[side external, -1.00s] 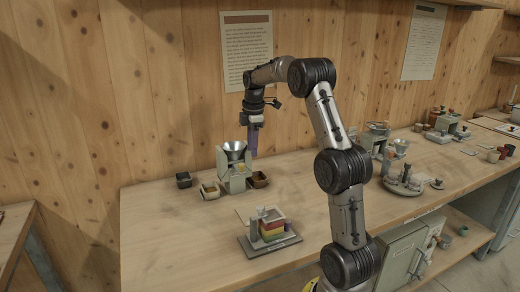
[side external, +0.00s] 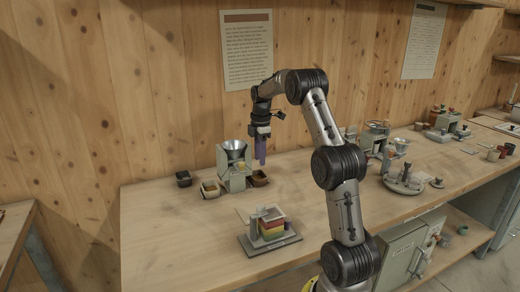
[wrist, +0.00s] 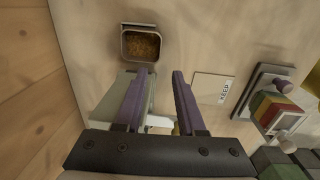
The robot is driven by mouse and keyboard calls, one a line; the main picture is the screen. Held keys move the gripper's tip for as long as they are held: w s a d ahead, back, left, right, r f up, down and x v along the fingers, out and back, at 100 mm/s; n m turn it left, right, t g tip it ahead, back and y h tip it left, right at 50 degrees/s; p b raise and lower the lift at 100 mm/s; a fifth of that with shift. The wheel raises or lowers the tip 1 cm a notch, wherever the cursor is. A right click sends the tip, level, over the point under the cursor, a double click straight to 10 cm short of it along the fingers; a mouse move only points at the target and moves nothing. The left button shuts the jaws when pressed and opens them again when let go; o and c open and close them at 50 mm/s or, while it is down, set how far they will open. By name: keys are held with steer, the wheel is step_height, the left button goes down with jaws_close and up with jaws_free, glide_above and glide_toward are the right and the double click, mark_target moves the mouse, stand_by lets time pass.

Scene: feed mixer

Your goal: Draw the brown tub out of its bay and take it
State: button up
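The brown tub (side external: 258,179) sits at the right side of the grey-green mixer (side external: 236,174) with the funnel on top. In the wrist view the tub (wrist: 141,44) is a square dish with brown grainy contents, just beyond my fingertips. My gripper (side external: 261,162) points down above and close to the tub in the side view. In the wrist view my gripper (wrist: 159,74) has its two purple fingers apart with nothing between them. The mixer is partly hidden behind the fingers there.
A stacked coloured block stand (side external: 270,232) is nearer the front, beside a card (wrist: 212,88) reading KEEP. The wooden wall (wrist: 28,85) is close behind.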

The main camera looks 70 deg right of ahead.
mark_target(258, 179)
steer(key=f, duration=1)
steer(key=shift+w+d+f, duration=0.2)
steer(key=shift+w+f, duration=0.05)
steer(key=shift+f, duration=0.1)
steer(key=shift+c, duration=0.3)
jaws_close()
stand_by(0.7)
